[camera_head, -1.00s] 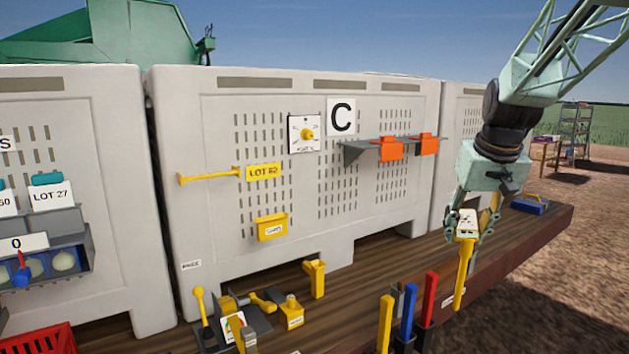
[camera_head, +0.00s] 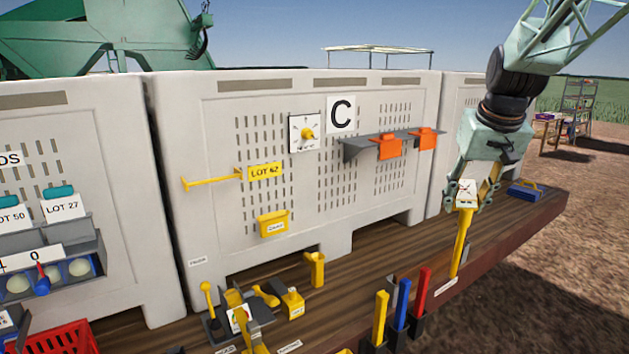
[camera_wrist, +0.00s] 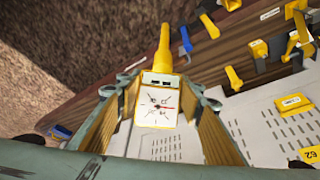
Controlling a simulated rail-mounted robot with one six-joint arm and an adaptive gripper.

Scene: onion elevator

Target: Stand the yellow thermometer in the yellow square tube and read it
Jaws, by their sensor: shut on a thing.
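The yellow thermometer (camera_head: 461,240) has a white dial head and a long yellow stem. My gripper (camera_head: 467,193) is shut on its head, and the stem hangs down, slightly tilted, over the front right of the wooden deck. In the wrist view the thermometer's dial (camera_wrist: 157,108) sits between the fingers of my gripper (camera_wrist: 158,95), with a red needle; the value is too small to read. The yellow square tube (camera_head: 315,270) stands upright on the deck before the bin, well left of my gripper. It seems to show in the wrist view (camera_wrist: 234,78) too.
Yellow, blue and red-handled tools (camera_head: 401,303) stand in dark holders between the tube and the near edge. A yellow box (camera_head: 292,303) and a grey stand with yellow parts (camera_head: 238,318) lie left of the tube. A shelf (camera_head: 360,148) juts from the bin (camera_head: 222,110). A blue box (camera_head: 525,190) lies right.

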